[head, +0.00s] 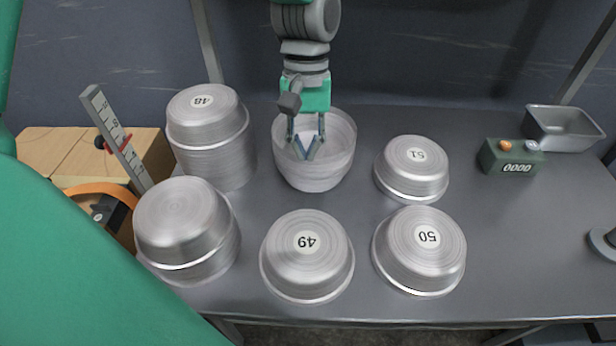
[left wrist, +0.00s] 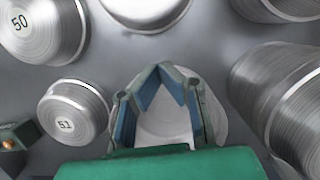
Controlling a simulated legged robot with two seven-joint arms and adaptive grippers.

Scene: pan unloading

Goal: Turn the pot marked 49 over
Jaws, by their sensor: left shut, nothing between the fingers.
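The pot marked 49 (head: 308,275) is a brushed metal pot standing upside down at the front middle of the table, its label on the upturned base. Part of a pot, likely this one, shows at the top of the left wrist view (left wrist: 148,12), its label out of frame. My left gripper (head: 309,156) is behind it, pointing down over the mouth of an open pot (head: 338,172) that stands upright. Its fingertips meet with nothing between them; they also show in the left wrist view (left wrist: 163,78). My right gripper is not in view.
Pot 50 (head: 420,262) and pot 51 (head: 412,180) stand upside down to the right. Stacked pots, including 48 (head: 210,125) and a front-left stack (head: 182,225), stand left. A green counter box (head: 511,158) and a grey tray (head: 562,130) are far right.

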